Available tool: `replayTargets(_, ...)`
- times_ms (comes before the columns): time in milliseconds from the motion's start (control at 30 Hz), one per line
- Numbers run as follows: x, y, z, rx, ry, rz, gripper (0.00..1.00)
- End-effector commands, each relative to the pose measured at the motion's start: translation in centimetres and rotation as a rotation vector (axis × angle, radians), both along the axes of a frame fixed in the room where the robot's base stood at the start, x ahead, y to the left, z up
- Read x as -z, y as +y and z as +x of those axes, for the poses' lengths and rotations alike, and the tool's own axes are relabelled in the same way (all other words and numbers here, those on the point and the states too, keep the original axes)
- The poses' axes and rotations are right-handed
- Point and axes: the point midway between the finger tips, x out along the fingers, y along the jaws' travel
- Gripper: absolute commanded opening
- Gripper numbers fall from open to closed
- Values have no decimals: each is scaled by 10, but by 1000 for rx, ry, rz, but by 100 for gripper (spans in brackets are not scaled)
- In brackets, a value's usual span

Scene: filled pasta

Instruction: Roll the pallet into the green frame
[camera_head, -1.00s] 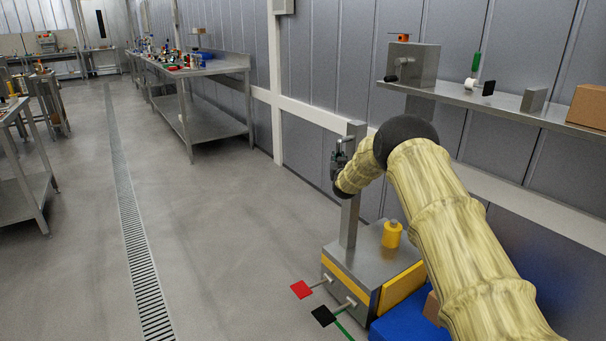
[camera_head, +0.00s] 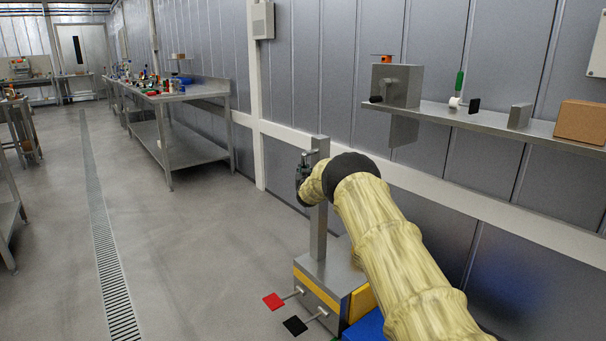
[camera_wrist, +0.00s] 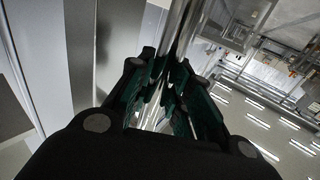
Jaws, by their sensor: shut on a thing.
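A pallet truck (camera_head: 318,285) with a grey body, yellow side stripes and an upright steel mast stands on the floor at lower centre. Red (camera_head: 273,301) and black (camera_head: 295,326) pedals stick out at its front left. My gripper (camera_head: 304,178) is beside the upper mast. In the wrist view its dark green fingers (camera_wrist: 165,88) are shut around a shiny metal bar (camera_wrist: 180,30). A blue thing (camera_head: 366,327), possibly the pallet, shows at the bottom edge, mostly hidden by my arm. The green frame cannot be made out.
A wall shelf (camera_head: 490,122) on the right bears a grey box with a crank, small items and a cardboard box (camera_head: 581,122). A steel workbench (camera_head: 185,98) stands along the wall farther back. The floor on the left, with a long drain grate (camera_head: 105,250), is clear.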

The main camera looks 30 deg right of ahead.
Motion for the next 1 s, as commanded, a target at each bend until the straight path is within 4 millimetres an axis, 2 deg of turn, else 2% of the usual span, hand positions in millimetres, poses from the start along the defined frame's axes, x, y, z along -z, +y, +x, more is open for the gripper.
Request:
replayTargets(67,0,-4,-1,5,-2,-1,0)
replayTargets(100,-1,-4,-1,4,-2,-1,22)
replayTargets(200,-1,-2,0,3,-2,-1,40)
replayTargets(233,-1,-1,1,2,-2,-1,42)
replayTargets(667,-1,6,0,-3,-2,0,42)
replayTargets(1000,-1,20,-28,-4,-1,2,42)
